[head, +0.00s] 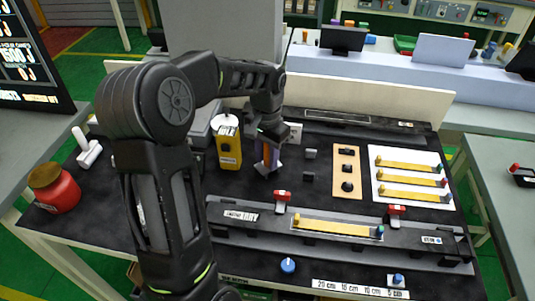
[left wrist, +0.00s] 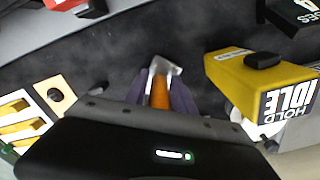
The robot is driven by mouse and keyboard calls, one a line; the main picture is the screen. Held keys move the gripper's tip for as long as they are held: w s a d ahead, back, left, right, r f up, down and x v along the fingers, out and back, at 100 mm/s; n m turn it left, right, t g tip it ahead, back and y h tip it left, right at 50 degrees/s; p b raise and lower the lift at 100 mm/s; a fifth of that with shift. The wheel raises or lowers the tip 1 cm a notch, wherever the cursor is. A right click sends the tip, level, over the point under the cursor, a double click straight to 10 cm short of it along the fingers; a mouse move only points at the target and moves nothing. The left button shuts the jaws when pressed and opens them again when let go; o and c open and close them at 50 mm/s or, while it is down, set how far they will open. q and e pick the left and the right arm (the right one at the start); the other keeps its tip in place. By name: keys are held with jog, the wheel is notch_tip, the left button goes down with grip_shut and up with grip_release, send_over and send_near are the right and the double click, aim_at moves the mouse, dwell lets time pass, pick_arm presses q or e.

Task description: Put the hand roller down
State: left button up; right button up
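My left gripper (head: 268,158) reaches down over the back middle of the black bench top, right of a yellow box. Its purple fingers close on both sides of an orange handle, which I take for the hand roller; the handle (left wrist: 160,93) shows between the fingers in the left wrist view. A pale grey metal end (left wrist: 163,68) sticks out beyond the fingertips. The gripper hides most of the roller in the head view. I cannot tell whether its lower end touches the bench. My right gripper is not in view.
The yellow box (head: 229,148) stands close to the left of the gripper. Small dark blocks (head: 310,154) and a wooden panel with black knobs (head: 346,172) lie to the right. A grey fixture with red clamps (head: 282,196) runs in front. A red jar (head: 54,188) stands far left.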

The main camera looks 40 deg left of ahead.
pick_arm(q)
jog(key=shift+o, duration=1.2)
jog(key=shift+r, duration=0.15)
jog(key=shift+w+r, duration=0.1)
jog(key=shift+r+p, duration=0.6)
jog(key=shift+r, duration=0.45)
notch_tip(320, 180, up, 11)
jog(key=shift+r, duration=0.1)
jog(key=shift+d, duration=0.1)
